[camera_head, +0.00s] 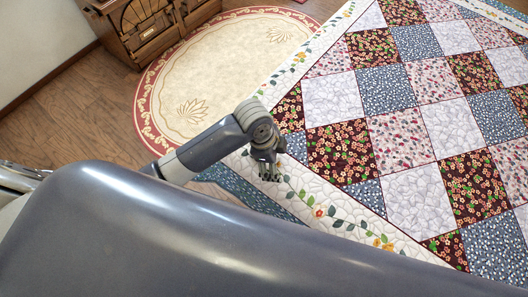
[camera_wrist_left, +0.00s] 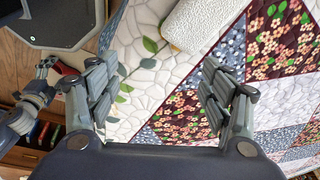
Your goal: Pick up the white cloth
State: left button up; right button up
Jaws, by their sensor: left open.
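A white, finely textured piece that looks like the white cloth (camera_wrist_left: 200,22) lies on the quilt in the left wrist view, at the top edge and partly cut off. I cannot make it out in the head view. My left gripper (camera_head: 270,176) hangs over the near border of the quilt. In the left wrist view my left gripper (camera_wrist_left: 158,72) is open, with nothing between its fingers. The cloth is apart from it, beyond the fingertips. What looks like my right gripper (camera_wrist_left: 33,98) shows at the left edge of that view; its jaws are unclear.
A patchwork quilt (camera_head: 333,99) with a floral white border fills the right side. A round cream rug (camera_head: 225,60) with a red edge lies on the wooden floor (camera_head: 75,125). A wooden cabinet (camera_head: 150,30) stands at the upper left.

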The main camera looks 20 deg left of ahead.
pick_arm(q)
jog(key=w+a+r+m+g+y, duration=0.1)
jog(key=w+a+r+m+y, duration=0.1)
jog(key=w+a+r+m, duration=0.3)
jog(key=shift+m, duration=0.7)
jog(key=f, duration=0.3)
jog(key=s+f, duration=0.1)
jog(key=f, duration=0.1)
jog(key=shift+f+p, duration=0.2)
jog(key=shift+p, duration=0.2)
jog(key=shift+w+f+p, duration=0.2)
jog(key=shift+f+p, duration=0.05)
jog(key=shift+f, duration=1.2)
jog(key=shift+w+f+p, duration=0.15)
jog(key=shift+f+p, duration=0.05)
jog(key=shift+f, duration=1.2)
jog(key=c, duration=1.1)
